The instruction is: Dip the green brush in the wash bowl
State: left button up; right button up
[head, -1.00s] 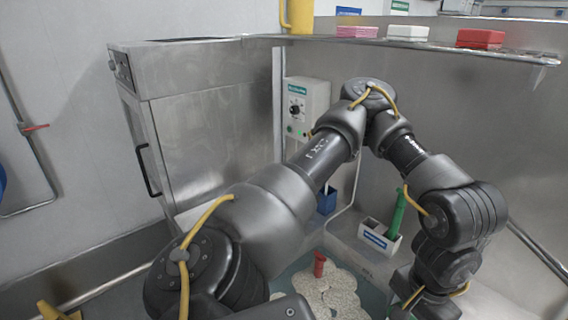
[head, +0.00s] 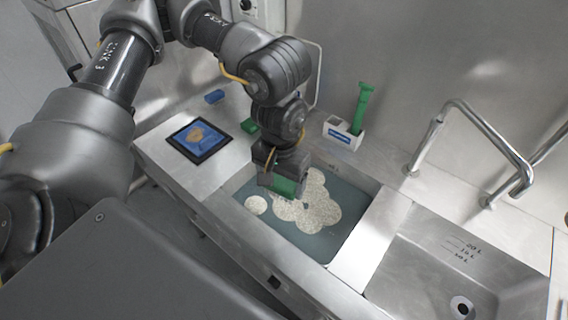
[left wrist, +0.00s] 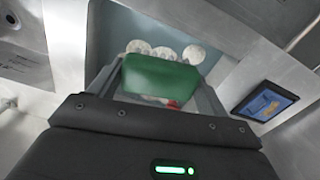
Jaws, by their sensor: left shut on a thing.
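My left gripper (head: 285,185) is shut on a green block-shaped thing and hangs over the wash bowl (head: 349,249), a sunken basin of grey-blue water with pale foam. In the left wrist view the green thing (left wrist: 160,77) sits between the fingers, with foam behind it. I cannot tell if it is the green brush's body, nor whether it touches the water. A taller green handle (head: 362,105) stands upright in a white labelled holder (head: 343,135) behind the basin. A bit of red (left wrist: 172,103) shows just under the green thing. My right gripper is not in view.
A framed blue picture panel (head: 198,140) lies on the counter left of the basin. A blue block (head: 214,97) and a green block (head: 250,126) lie behind. Right is a steel sink (head: 430,275) with metal rails (head: 490,140).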

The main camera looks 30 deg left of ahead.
pick_arm(q)
jog(key=w+d+f+n+h+p, duration=0.2)
jog(key=w+d+n+p, duration=0.25)
jog(key=w+n, duration=0.3)
jog(key=w+a+f+n+t+p, duration=0.2)
jog(key=a+f+n, duration=0.3)
jog(key=n, duration=0.4)
jog(key=shift+a+p, duration=0.65)
jog(key=shift+a, duration=0.15)
notch_tip(320, 180, down, 18)
jog(key=b, duration=1.7)
jog(key=shift+r, duration=0.15)
jog(key=shift+r, duration=0.15)
